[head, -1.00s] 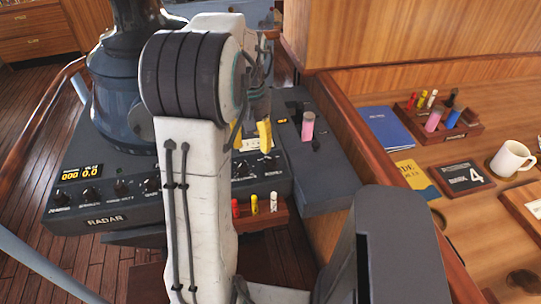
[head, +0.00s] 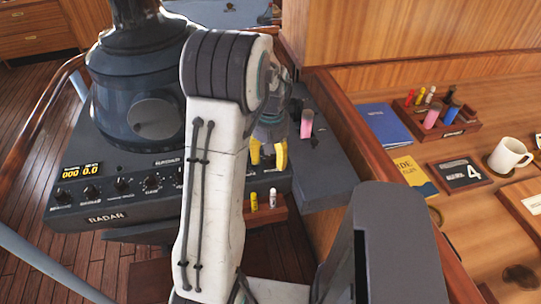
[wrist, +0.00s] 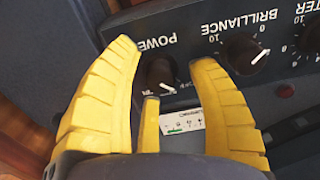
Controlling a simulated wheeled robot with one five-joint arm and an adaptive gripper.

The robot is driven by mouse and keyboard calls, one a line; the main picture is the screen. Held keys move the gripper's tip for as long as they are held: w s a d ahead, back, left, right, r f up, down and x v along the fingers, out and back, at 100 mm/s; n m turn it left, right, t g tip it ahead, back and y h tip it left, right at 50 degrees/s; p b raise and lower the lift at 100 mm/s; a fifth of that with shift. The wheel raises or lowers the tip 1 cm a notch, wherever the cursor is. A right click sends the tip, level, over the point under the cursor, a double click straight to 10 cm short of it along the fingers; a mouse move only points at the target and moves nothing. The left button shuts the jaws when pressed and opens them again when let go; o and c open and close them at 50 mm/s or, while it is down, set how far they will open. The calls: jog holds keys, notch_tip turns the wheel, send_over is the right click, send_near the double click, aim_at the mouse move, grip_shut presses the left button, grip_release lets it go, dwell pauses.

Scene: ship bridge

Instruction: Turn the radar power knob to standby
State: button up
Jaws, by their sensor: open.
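The radar power knob (wrist: 160,73) is a black knob below the partly covered word POWER in the wrist view. That view shows the panel lettering upside down. The knob's white mark points to the lower right there. My gripper (wrist: 165,55) is open, with its yellow fingers on both sides of the knob and a shorter one just below it. Whether any finger touches the knob, I cannot tell. In the head view my gripper (head: 268,154) is over the right end of the radar console (head: 150,207), and the power knob is hidden.
The brilliance knob (wrist: 244,53) is close beside the right finger. A small white label (wrist: 183,122) lies below the power knob. In the head view, yellow and white markers (head: 272,198) stand in a rack just below my gripper. A pink cylinder (head: 307,124) stands to its right.

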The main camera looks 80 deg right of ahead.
jog(key=shift+f, duration=0.1)
grip_shut()
dwell(0.6)
